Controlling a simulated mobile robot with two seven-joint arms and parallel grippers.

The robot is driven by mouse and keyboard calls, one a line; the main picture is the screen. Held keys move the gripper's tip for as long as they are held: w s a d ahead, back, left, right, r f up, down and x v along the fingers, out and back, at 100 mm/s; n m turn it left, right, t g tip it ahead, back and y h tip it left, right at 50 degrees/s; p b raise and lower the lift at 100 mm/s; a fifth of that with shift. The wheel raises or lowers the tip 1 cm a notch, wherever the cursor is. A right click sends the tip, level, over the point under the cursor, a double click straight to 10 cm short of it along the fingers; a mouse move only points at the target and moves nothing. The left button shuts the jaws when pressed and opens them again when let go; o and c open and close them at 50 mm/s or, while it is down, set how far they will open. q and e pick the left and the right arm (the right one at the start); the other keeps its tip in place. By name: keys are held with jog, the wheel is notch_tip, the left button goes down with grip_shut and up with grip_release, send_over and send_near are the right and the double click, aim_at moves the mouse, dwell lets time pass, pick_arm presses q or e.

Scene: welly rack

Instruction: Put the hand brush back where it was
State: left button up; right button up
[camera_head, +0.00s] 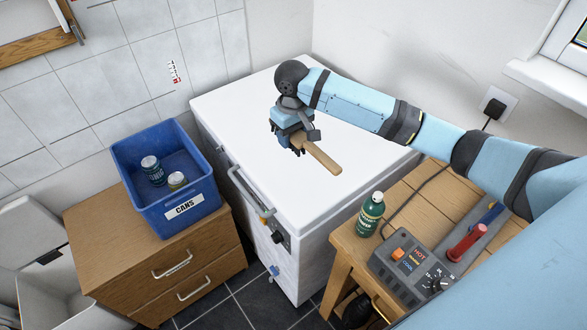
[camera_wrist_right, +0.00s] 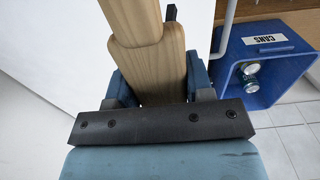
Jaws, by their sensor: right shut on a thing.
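The hand brush (camera_head: 318,154) has a light wooden handle that points toward the lower right in the head view. My right gripper (camera_head: 297,140) is shut on it, above the white top of the chest freezer (camera_head: 345,185). In the right wrist view the brush's wood (camera_wrist_right: 150,60) fills the space between the two fingers of my right gripper (camera_wrist_right: 160,92). The bristle end is mostly hidden by the gripper in the head view. I cannot tell whether the brush touches the lid. My left gripper is not in view.
A blue bin (camera_head: 207,172) marked CANS, with two cans inside, stands on a wooden drawer unit (camera_head: 120,205) at left. A green bottle (camera_head: 369,214) and a grey control box (camera_head: 405,270) stand on a wooden table at right. The lid around the gripper is clear.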

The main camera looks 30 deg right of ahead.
aim_at(293, 176)
notch_tip(293, 176, down, 14)
jog(key=shift+r, duration=0.25)
dwell(0.3)
jog(key=o, duration=1.1)
jog(key=shift+f, duration=0.1)
notch_tip(293, 176, up, 12)
jog(key=shift+r, duration=0.15)
